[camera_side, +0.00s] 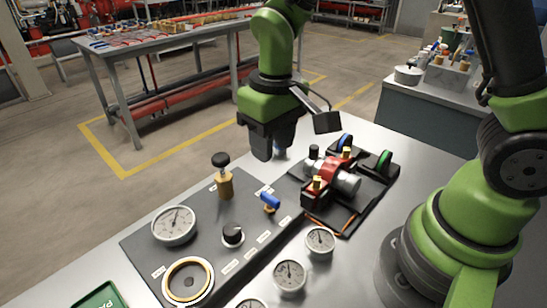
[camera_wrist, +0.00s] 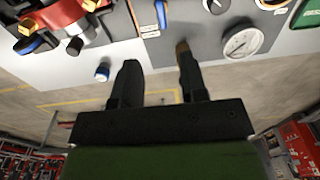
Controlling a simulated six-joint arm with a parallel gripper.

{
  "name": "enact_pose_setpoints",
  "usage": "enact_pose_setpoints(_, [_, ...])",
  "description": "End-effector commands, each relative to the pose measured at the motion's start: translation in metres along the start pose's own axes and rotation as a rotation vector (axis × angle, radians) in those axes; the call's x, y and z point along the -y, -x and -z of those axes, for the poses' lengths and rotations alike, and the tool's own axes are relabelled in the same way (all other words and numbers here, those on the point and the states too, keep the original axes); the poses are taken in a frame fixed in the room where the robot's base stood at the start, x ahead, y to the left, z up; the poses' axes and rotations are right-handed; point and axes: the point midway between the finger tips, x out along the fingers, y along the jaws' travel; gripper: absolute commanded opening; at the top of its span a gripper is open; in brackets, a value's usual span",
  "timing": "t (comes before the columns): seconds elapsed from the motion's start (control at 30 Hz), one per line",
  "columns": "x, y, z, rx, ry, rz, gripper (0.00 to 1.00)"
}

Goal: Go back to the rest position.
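My gripper (camera_side: 262,150) hangs over the far edge of the grey table, fingers down, between the valve panel (camera_side: 150,240) and the red pump (camera_side: 332,182). In the wrist view the two black fingers of my gripper (camera_wrist: 158,68) stand apart with nothing between them. The gripper is open and empty. The brass valve with a black knob (camera_side: 224,178) stands on the panel to the gripper's left. In the wrist view the right finger partly covers it.
Gauges (camera_side: 174,225), a blue-handled valve (camera_side: 270,201) and a black knob (camera_side: 233,235) sit on the panel. A small blue-topped item (camera_wrist: 102,72) stands near the gripper. A green box (camera_side: 100,298) lies at the front left. The air above the table is mostly clear.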

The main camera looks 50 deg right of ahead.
Motion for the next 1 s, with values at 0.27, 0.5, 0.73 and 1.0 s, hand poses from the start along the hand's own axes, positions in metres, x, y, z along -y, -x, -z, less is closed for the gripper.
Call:
enact_pose_setpoints(0.27, [-0.022, 0.087, -0.035, -0.206, -0.142, 0.1, 0.39])
enact_pose_setpoints(0.5, [-0.037, 0.135, -0.088, -0.398, -0.258, 0.192, 0.39])
enact_pose_setpoints(0.73, [-0.042, 0.149, -0.125, -0.526, -0.321, 0.252, 0.39])
enact_pose_setpoints(1.0, [-0.042, 0.15, -0.135, -0.558, -0.335, 0.266, 0.39])
